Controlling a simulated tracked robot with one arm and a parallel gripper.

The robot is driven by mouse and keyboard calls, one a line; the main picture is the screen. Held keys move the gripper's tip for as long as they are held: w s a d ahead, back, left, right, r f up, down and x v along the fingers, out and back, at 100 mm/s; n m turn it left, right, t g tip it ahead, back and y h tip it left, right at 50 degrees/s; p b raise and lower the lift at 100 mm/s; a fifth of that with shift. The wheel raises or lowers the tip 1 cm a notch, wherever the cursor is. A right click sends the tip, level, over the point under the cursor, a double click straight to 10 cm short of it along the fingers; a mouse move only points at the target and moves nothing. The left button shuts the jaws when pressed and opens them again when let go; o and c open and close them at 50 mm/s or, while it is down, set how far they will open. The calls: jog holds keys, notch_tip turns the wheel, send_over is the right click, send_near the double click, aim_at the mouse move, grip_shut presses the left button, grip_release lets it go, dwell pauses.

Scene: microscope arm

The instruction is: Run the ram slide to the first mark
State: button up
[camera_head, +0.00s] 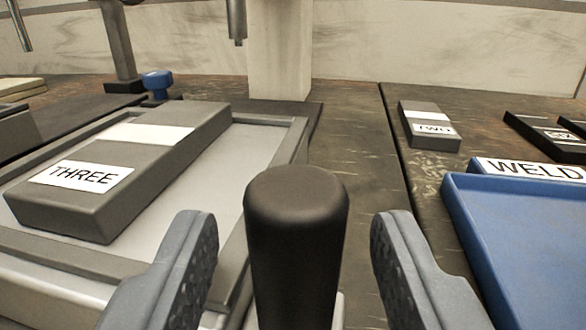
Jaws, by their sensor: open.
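A black upright handle with a rounded top (296,255) stands close in the middle of the view. I cannot tell for certain whether it belongs to the ram slide; its lower part is cut off by the bottom edge. My gripper (295,225) is open, with one grey padded finger on each side of the handle. A gap shows between each finger and the handle, so neither seems to touch it. No slide mark can be made out.
Left, a grey block labelled THREE (120,165) lies on a light grey rimmed tray (262,126). Right are a block labelled TWO (430,126), a blue tray labelled WELD (520,235) and dark labelled blocks (545,135). A blue knob (157,82) and a pale column (280,50) stand behind.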

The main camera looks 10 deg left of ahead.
jog(key=shift+w+a, duration=0.15)
jog(key=shift+w, duration=0.9)
